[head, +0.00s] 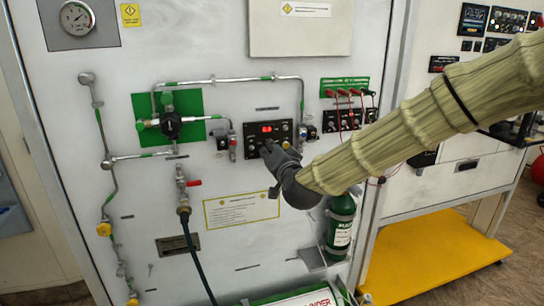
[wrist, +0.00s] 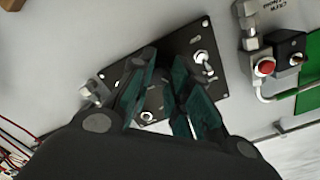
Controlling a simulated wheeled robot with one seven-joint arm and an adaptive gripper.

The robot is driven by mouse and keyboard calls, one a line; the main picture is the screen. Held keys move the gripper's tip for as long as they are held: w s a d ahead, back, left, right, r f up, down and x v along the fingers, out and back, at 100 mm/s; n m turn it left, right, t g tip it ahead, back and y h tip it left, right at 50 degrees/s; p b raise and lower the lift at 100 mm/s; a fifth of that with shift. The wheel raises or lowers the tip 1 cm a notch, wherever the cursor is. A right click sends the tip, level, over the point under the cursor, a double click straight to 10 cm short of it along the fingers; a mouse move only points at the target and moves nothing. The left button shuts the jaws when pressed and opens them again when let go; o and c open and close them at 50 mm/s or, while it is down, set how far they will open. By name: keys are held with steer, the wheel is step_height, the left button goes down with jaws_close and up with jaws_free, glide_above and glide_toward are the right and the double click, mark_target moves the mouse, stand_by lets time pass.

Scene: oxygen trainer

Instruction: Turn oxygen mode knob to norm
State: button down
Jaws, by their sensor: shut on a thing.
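A small black control panel (head: 251,128) with a red lit display (head: 267,129) is on the upright white board in the head view. It also shows tilted in the wrist view (wrist: 186,43). My gripper (head: 267,147) is at the panel's lower edge, under the display. In the wrist view the fingers of my gripper (wrist: 164,68) reach onto the panel and are shut on a small control there. That control, seemingly the oxygen mode knob, is hidden by the fingers. Its pointer and label cannot be read. A bright toggle (wrist: 203,57) stands beside the fingers, apart from them.
Pipes and a green plate (head: 194,103) with a valve are left of the panel. Red leads (head: 351,93) hang at a green block on the right. A green cylinder (head: 341,226) is below my arm. A red-capped fitting (wrist: 264,67) is near the panel.

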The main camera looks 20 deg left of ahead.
steer(key=shift+s+f+n+b, duration=0.15)
steer(key=shift+n+b, duration=0.45)
steer(key=shift+n, duration=1.3)
steer(key=c, duration=1.3)
jaws_free()
steer(key=shift+a, duration=0.1)
steer(key=v, duration=1.2)
